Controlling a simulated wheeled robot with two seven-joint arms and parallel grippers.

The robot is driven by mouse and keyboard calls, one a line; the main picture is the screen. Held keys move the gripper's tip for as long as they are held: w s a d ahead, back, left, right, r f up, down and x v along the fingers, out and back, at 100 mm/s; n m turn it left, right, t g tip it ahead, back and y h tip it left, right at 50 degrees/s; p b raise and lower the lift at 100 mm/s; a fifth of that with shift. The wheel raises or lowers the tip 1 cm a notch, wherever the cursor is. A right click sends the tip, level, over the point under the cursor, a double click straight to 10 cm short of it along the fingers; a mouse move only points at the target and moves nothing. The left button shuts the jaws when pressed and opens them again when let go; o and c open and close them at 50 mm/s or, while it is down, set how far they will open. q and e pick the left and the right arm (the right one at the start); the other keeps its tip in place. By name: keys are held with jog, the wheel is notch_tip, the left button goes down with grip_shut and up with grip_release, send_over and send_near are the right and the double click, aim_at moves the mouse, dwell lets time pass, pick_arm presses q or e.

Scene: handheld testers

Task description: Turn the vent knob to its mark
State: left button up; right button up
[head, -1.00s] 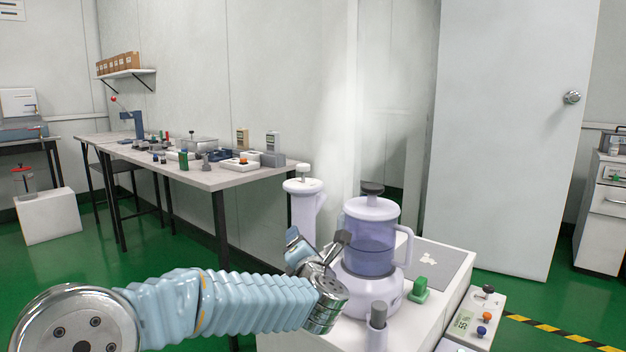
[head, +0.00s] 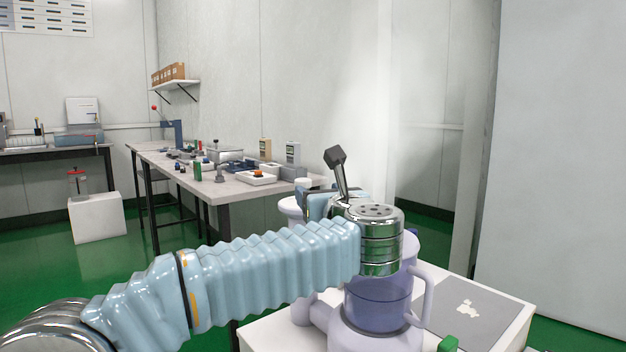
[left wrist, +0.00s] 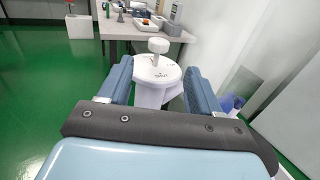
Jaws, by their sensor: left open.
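The vent knob (left wrist: 158,46) is a small white cap on a short stem. It stands on the round white top (left wrist: 157,72) of a pale column, which has small dark marks too small to read. In the head view the knob (head: 303,183) shows just behind my left gripper, with the column partly hidden. My left gripper (left wrist: 159,67) is open and empty. In the left wrist view its blue fingers lie either side of the column top, and the knob appears centred beyond the fingertips. I cannot tell touching from apart. My right gripper is not in view.
A cluttered bench (head: 225,188) stands behind to the left.

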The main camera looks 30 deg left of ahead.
aim_at(305, 182)
pick_arm(q)
jog(key=x, duration=1.2)
jog(key=shift+w+a+p, duration=0.1)
jog(key=shift+a+p, duration=0.1)
jog(key=shift+p, duration=0.15)
jog(key=shift+c, duration=0.5)
